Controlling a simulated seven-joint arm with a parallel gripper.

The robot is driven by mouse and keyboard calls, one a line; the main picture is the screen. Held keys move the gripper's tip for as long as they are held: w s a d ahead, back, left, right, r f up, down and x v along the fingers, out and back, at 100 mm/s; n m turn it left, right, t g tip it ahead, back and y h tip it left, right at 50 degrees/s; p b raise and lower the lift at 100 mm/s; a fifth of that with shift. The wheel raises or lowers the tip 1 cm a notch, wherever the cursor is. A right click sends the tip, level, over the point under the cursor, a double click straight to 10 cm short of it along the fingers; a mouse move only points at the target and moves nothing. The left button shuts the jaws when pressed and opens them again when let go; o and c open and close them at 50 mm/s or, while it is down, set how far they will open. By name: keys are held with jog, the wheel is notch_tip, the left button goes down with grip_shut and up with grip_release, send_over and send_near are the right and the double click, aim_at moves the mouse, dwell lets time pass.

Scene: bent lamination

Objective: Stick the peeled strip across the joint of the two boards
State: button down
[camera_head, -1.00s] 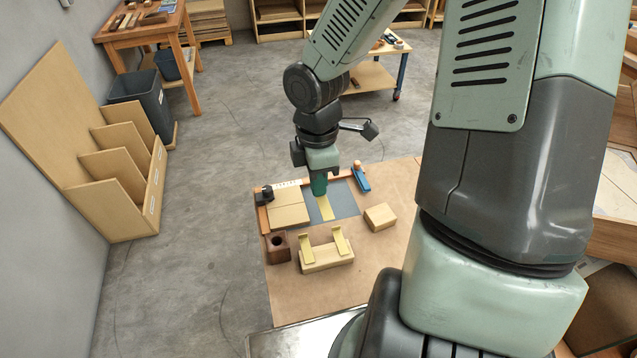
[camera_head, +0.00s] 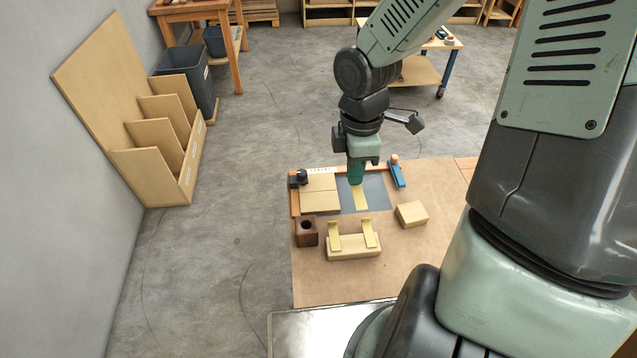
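Two pale boards (camera_head: 320,203) lie edge to edge on the table, with the joint showing as a thin line between them. A yellow strip (camera_head: 361,200) shows against the grey mat (camera_head: 377,193), right of the boards. My gripper (camera_head: 356,182) points down at the strip's far end, to the right of the boards. Its fingertips are small and partly hidden, so I cannot tell whether they are shut on the strip. Whether the strip lies flat or is lifted is also unclear. Two more yellow strips (camera_head: 335,236) rest bent on a wooden block (camera_head: 353,247) in front.
A dark block with a hole (camera_head: 306,232) stands left of the strip block. A small wooden block (camera_head: 411,214) sits to the right. A blue tool (camera_head: 397,175) lies behind the mat's right side and a black item (camera_head: 298,178) at the boards' far left corner. The front tabletop (camera_head: 330,285) is clear.

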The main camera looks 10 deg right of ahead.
dwell(0.4)
send_over(324, 181)
jog(key=shift+t, duration=0.3)
notch_tip(324, 181, down, 10)
jog(key=shift+s+r, duration=0.1)
jog(key=shift+s, duration=0.05)
jog(key=shift+w+f, duration=0.2)
jog(key=shift+f, duration=2.8)
jog(key=shift+f, duration=0.25)
jog(key=c, duration=1.8)
grip_release()
jog(key=o, duration=0.8)
